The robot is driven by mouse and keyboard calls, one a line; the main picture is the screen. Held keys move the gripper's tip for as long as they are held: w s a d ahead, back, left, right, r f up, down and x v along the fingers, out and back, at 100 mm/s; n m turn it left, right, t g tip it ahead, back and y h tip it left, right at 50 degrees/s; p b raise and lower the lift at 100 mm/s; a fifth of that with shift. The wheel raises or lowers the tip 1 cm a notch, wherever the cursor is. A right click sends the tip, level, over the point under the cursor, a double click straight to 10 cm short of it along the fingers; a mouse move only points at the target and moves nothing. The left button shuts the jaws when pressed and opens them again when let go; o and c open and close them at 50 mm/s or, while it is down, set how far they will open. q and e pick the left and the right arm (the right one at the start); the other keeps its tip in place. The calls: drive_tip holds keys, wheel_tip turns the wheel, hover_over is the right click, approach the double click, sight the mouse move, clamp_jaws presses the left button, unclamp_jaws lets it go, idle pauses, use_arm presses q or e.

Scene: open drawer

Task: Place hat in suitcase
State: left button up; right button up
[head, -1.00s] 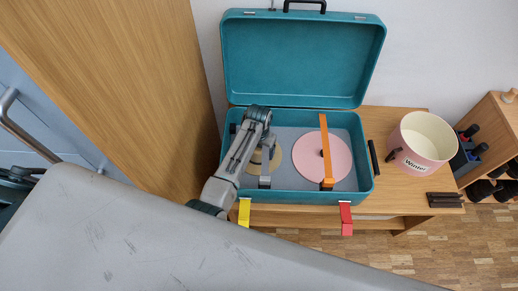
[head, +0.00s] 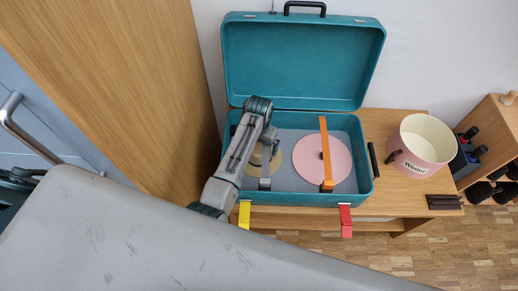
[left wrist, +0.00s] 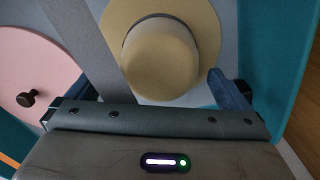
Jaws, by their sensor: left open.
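The tan brimmed hat (head: 279,158) lies inside the open teal suitcase (head: 300,197), on the left part of its grey floor. My arm partly hides it in the head view. In the left wrist view the hat (left wrist: 160,58) shows its rounded crown and wide brim. My left gripper (head: 265,183) is over the left part of the suitcase, by the hat. In the left wrist view its fingers (left wrist: 153,90) are spread wide, with the near part of the crown between them in the picture. I cannot tell whether they touch it. My right gripper is out of view.
A pink disc with a dark knob (head: 337,165) lies right of the hat, crossed by an orange strap (head: 325,150). A wooden panel stands left.

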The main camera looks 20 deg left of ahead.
use_arm(q)
wheel_tip(320, 180, up, 6)
drive_tip(key=shift+r, duration=0.6)
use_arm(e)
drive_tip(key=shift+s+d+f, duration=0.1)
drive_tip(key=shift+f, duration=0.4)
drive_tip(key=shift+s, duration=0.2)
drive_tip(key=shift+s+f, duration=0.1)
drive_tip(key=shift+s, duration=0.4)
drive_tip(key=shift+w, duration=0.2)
